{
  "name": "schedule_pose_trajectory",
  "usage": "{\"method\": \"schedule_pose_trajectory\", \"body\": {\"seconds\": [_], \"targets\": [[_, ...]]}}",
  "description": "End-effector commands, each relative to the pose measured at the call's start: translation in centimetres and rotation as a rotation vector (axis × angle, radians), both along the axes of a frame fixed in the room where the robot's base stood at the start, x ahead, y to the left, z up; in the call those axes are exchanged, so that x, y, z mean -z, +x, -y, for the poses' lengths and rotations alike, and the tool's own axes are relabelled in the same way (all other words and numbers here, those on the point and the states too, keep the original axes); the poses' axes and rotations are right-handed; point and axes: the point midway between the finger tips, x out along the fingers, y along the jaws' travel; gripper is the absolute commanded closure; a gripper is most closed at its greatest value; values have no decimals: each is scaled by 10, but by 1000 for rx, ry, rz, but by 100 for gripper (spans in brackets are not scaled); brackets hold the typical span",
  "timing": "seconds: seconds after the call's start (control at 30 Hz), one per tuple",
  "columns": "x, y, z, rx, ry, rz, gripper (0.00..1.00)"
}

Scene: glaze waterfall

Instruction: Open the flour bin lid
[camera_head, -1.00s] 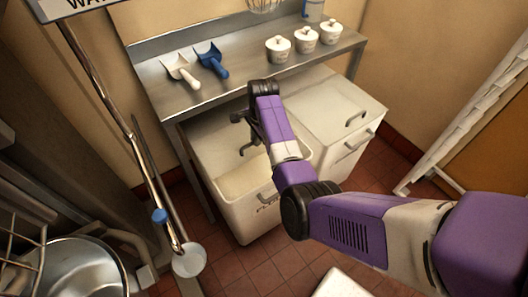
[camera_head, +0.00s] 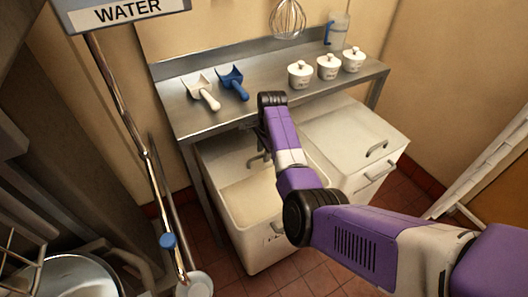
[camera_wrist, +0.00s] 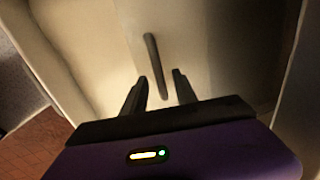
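The flour bin (camera_head: 262,245) is a white tub under the left part of the steel table. Its pale lid (camera_head: 228,150) covers the back part. The front part looks open, with a cream-coloured surface inside the rim, apparently flour. My gripper (camera_head: 262,160) is over the lid, partly hidden by my arm. In the wrist view my gripper (camera_wrist: 160,88) has its two dark fingers apart, with nothing clearly held. A dark bar handle (camera_wrist: 154,60) on the pale lid lies just beyond and between the fingertips. I cannot tell whether they touch it.
A second white bin (camera_head: 350,145) with a closed lid stands to the right. The steel table (camera_head: 190,118) above carries a white scoop (camera_head: 204,92), a blue scoop (camera_head: 233,83) and lidded pots (camera_head: 328,68). A pipe (camera_head: 150,165) under a WATER sign stands at left.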

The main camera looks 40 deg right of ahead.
Motion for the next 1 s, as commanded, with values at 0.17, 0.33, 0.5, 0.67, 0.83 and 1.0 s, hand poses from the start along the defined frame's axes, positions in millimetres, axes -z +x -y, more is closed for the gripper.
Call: {"method": "schedule_pose_trajectory", "body": {"seconds": [0.17, 0.33, 0.5, 0.67, 0.83, 1.0], "targets": [[0, 0, 0, 0, 0, 0, 66], [-8, -1, 0, 0, 0, 1, 66], [-34, -6, -2, 0, -2, 3, 66], [-58, -11, -3, 0, -1, 2, 66], [-73, -14, -4, 1, -1, 1, 66], [-76, -15, -4, 0, 0, 0, 66]]}}
